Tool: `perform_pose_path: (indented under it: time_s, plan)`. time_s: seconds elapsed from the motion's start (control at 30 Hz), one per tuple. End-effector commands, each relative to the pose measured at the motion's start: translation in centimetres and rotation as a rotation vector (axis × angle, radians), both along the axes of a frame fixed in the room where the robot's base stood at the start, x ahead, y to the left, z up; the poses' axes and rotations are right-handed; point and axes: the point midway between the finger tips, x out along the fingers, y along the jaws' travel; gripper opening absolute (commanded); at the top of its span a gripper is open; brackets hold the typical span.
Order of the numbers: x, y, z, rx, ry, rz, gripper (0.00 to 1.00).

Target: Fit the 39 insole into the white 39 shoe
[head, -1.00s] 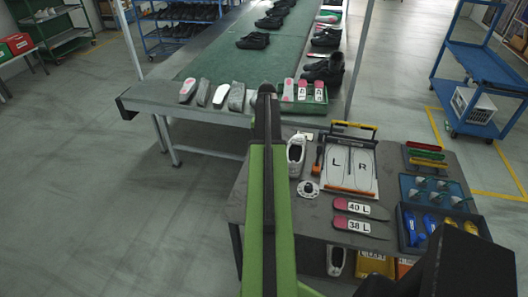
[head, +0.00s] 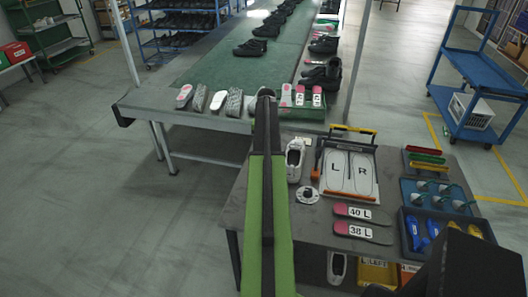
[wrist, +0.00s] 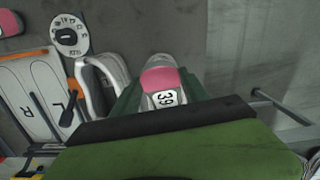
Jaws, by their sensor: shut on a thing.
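My gripper (wrist: 160,95) is shut on the 39 insole (wrist: 158,78), which has a pink patch, a grey end and a white label reading 39. In the wrist view the insole sits between the green fingers. In the head view my arm hides the insole and the fingers. The white shoe (head: 295,160) lies on the near table, just right of my arm, with its opening up. It also shows in the wrist view (wrist: 92,88), to the left of the gripper and apart from it. I cannot read a size on the shoe.
An L and R board (head: 348,172) and a white dial (head: 308,192) are near the shoe. Insoles marked 40 L (head: 362,213) and 38 L (head: 362,232) lie in front. Bins of tools (head: 437,225) stand at right. A conveyor (head: 215,70) with shoes and insoles lies behind.

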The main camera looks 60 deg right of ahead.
Motion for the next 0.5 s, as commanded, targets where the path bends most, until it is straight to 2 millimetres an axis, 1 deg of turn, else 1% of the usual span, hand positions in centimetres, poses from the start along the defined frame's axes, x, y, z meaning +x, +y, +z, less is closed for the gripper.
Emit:
perform_pose_path:
  time_s: [0.03, 0.37, 0.4, 0.5]
  plan:
    - [0.2, -0.5, -0.3, -0.005, -0.002, 0.0, 0.13]
    - [1.2, -2.8, -1.2, -0.031, -0.014, -0.001, 0.13]
    - [1.0, -2.5, -1.8, -0.045, -0.019, -0.001, 0.13]
    - [0.9, -2.3, -2.4, -0.076, -0.033, 0.0, 0.13]
